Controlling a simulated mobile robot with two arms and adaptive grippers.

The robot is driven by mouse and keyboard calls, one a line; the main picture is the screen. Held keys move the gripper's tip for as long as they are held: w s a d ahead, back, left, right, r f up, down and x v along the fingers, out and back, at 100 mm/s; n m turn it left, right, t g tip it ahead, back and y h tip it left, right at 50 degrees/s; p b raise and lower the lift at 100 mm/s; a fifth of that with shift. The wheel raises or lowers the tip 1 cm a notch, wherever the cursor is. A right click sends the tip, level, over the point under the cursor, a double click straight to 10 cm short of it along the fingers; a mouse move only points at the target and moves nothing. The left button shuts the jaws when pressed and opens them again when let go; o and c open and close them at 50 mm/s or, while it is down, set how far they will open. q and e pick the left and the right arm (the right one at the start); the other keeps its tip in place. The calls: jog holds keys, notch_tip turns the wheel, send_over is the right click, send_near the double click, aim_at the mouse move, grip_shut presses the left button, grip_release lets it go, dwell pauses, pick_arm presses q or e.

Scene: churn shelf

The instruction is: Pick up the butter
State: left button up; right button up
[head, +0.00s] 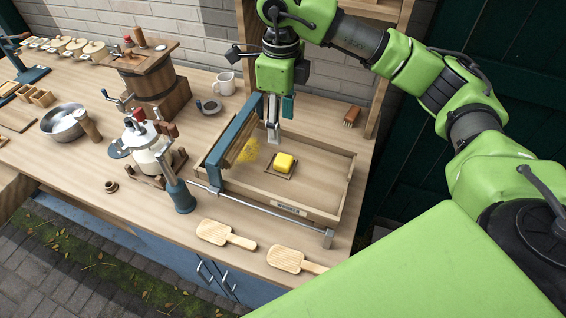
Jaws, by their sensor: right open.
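The butter (284,164) is a small yellow block. It lies on a small brown square inside a shallow wooden tray (340,195) in the head view. My right gripper (273,137) hangs above the tray, pointing down, up and to the left of the butter. It is open, and I see nothing between its fingers. The fingers show small and partly from the side, so the size of the gap is hard to see. My left gripper is not in view.
A blue-ended frame (216,158) with a yellow-stained board spans the tray's left part. Two wooden paddles (213,232) lie in front. A metal bowl (62,122), a jar (146,150), a wooden churn (160,90) and a white mug (224,83) stand left. A brush (351,116) lies behind the tray.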

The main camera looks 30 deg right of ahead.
jog(key=p, duration=0.2)
send_over(281, 158)
notch_tip(281, 158, down, 6)
jog(key=shift+d+f, duration=0.1)
jog(key=shift+s+f, duration=0.1)
jog(key=shift+f, duration=0.1)
notch_tip(281, 158, down, 4)
jog(key=shift+f+p, duration=0.15)
jog(key=shift+p, duration=1.05)
jog(key=shift+f, duration=0.3)
jog(key=c, duration=1.2)
jog(key=shift+r, duration=0.15)
